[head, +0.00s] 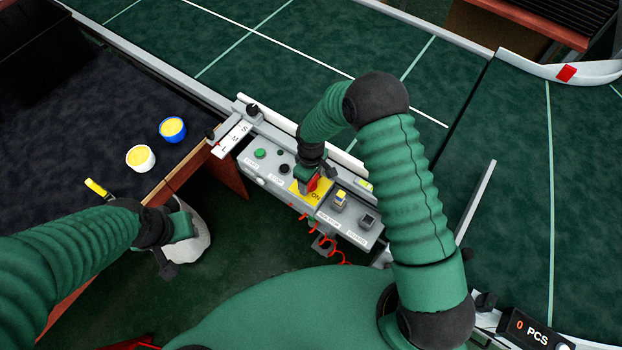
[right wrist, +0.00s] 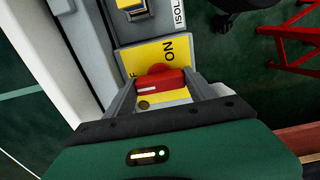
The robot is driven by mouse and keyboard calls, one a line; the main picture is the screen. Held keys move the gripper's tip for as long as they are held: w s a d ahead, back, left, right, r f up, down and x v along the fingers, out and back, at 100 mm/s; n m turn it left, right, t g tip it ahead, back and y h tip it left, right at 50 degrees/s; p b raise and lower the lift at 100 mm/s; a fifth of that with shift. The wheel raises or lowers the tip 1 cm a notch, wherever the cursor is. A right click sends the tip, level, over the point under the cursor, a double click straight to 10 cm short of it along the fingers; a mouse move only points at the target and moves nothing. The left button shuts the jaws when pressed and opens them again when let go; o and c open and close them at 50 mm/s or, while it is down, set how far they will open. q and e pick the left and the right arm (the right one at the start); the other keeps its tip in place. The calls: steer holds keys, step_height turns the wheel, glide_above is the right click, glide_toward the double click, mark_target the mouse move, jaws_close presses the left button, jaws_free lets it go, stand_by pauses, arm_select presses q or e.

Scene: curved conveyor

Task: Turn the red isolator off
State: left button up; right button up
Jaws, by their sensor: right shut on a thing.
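The red isolator (head: 314,183) is a red handle on a yellow plate (head: 299,188), set in the grey control panel (head: 270,171). In the right wrist view the red handle (right wrist: 160,80) lies across the picture, between my right gripper's two fingers (right wrist: 160,95). The word ON shows on the yellow plate (right wrist: 140,55) beside it; the OFF label is mostly hidden. In the head view my right gripper (head: 311,180) reaches down onto the isolator and partly covers it. My left gripper (head: 178,248) hangs by the dark table's edge; its jaw opening is unclear.
Green and black buttons (head: 260,153) and a yellow switch (head: 341,197) flank the isolator on the panel. A red coiled cord (head: 325,240) hangs below. White and blue cups (head: 172,128) stand on the dark table. The green conveyor (head: 270,60) lies behind the panel.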

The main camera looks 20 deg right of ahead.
steer(key=o, duration=1)
steer(key=shift+w+a+r, duration=0.1)
steer(key=shift+w+r, duration=0.05)
steer(key=shift+w, duration=0.2)
steer(key=o, duration=0.4)
steer(key=shift+s, duration=0.1)
step_height(320, 180, up, 16)
steer(key=shift+r, duration=0.25)
steer(key=s+d+r+m+t, duration=0.1)
steer(key=s+d+m, duration=0.1)
steer(key=s, duration=0.3)
steer(key=s+d+r+m, duration=0.1)
steer(key=s+m, duration=0.2)
steer(key=s, duration=0.2)
steer(key=s+d+r+m+t, duration=0.1)
steer(key=s+d+r+m, duration=0.1)
steer(key=s, duration=0.3)
steer(key=shift+s+d+m+t, duration=0.1)
steer(key=shift+d+m+t, duration=0.2)
steer(key=shift+m, duration=0.1)
